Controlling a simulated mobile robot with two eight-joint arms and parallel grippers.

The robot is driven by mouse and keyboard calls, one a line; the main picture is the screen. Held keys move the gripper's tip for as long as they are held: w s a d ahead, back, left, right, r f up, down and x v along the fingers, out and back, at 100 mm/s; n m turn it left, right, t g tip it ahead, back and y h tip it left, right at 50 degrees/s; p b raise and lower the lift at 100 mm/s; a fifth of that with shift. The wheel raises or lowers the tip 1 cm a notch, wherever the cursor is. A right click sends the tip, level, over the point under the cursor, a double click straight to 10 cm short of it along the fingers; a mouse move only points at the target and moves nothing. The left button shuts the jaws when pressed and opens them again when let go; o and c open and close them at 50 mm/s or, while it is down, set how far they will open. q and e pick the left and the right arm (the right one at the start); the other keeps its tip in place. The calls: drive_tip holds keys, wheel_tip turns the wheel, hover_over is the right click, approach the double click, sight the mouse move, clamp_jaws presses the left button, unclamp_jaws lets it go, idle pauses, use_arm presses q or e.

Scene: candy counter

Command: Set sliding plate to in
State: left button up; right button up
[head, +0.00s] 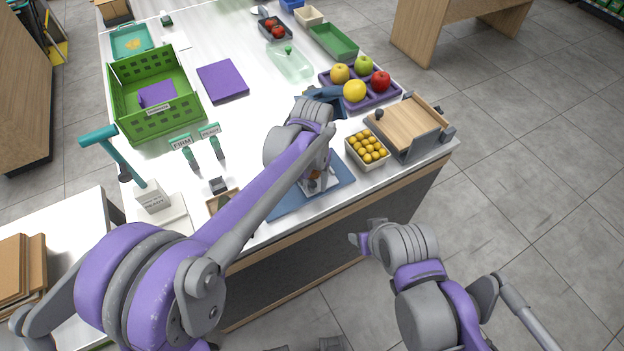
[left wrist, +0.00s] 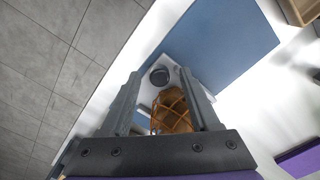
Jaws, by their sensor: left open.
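A wooden plate (head: 410,123) lies in a grey frame with dark knobs at the counter's right corner; it looks like the sliding plate, but I cannot tell whether it is in or out. My left gripper (head: 315,178) is over the blue mat (head: 285,203) at the front edge, left of that plate and apart from it. In the left wrist view the open left gripper (left wrist: 160,73) has a brown netted thing (left wrist: 172,112) and a dark round piece (left wrist: 159,75) between or beyond its fingers; contact is unclear. My right gripper (head: 362,241) hangs off the counter's front, its jaws unclear.
A box of small orange balls (head: 368,150) stands between the blue mat and the wooden plate. A purple fruit tray (head: 372,99) is behind it. A green crate (head: 156,106) stands at left. Open floor (head: 540,170) lies to the right.

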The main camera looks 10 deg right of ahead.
use_arm(q)
wheel_tip(320, 180, up, 11)
use_arm(e)
drive_tip(key=shift+w+r, duration=0.1)
drive_tip(key=shift+r, duration=0.15)
use_arm(q)
drive_tip(key=shift+f, duration=0.15)
use_arm(e)
drive_tip(key=shift+o, duration=0.3)
